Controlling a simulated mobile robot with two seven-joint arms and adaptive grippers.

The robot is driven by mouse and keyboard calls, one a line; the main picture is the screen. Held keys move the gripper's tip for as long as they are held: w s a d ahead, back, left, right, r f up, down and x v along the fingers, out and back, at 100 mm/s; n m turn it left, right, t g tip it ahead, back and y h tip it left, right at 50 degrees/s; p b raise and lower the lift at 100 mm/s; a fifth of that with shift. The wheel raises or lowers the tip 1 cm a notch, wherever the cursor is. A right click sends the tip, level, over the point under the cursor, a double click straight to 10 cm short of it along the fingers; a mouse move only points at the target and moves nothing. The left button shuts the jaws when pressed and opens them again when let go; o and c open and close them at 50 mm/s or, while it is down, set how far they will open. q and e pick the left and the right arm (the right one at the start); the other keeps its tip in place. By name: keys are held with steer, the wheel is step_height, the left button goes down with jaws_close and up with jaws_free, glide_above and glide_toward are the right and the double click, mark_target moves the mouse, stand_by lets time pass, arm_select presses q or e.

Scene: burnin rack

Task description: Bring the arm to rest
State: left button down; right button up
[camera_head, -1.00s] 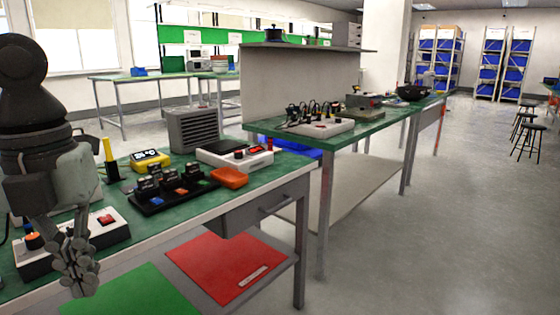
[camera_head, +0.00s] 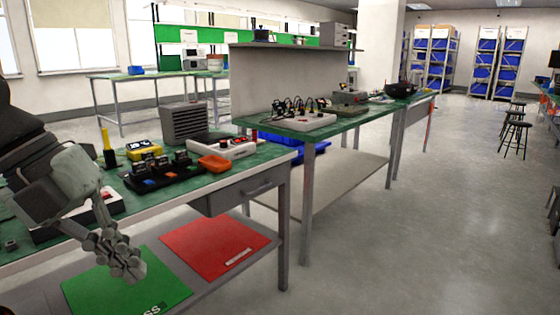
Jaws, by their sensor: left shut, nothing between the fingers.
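My left arm comes in from the left edge. My left gripper (camera_head: 128,266) hangs in front of the near workbench's front edge, tilted down to the right. Its fingers are shut with nothing between them. In the picture it overlaps the green mat (camera_head: 166,290) on the lower shelf, and it appears above that mat. The arm hides part of a white-topped box with a red switch (camera_head: 104,194) on the bench. My right gripper is not in view.
The near green bench (camera_head: 262,158) holds a black rack (camera_head: 165,177), an orange tray (camera_head: 215,162), a yellow meter (camera_head: 143,149) and a grey heater box (camera_head: 184,122). A red mat (camera_head: 213,247) lies on the lower shelf. The floor at right is open (camera_head: 430,220).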

arm_select(q)
steer(key=w+a+r+n+t+h, duration=0.1)
steer(key=w+a+n+t+h, duration=0.1)
steer(key=w+n+t+h, duration=0.25)
steer(key=w+a+r+n+t+h, duration=0.2)
steer(key=w+n+t, duration=0.1)
steer(key=w+t, duration=0.4)
steer(key=w+a+f+n+t+y, duration=0.35)
steer(key=a+f+n+y, duration=0.85)
steer(key=a+f+n, duration=0.4)
steer(key=s+f+n+g+y, duration=0.2)
steer(key=s+f+n+g, duration=0.3)
steer(key=f, duration=0.7)
steer(key=s+f+g+y, duration=0.2)
steer(key=s+f, duration=0.5)
steer(key=f, duration=0.4)
steer(key=s+d+f+n+g+h, duration=0.1)
steer(key=s+d+f+g+h, duration=0.2)
steer(key=s+d+f+g, duration=0.3)
steer(key=s+d+f, duration=0.5)
steer(key=s+d, duration=0.1)
steer(key=d, duration=0.1)
steer(key=shift+s+f, duration=0.4)
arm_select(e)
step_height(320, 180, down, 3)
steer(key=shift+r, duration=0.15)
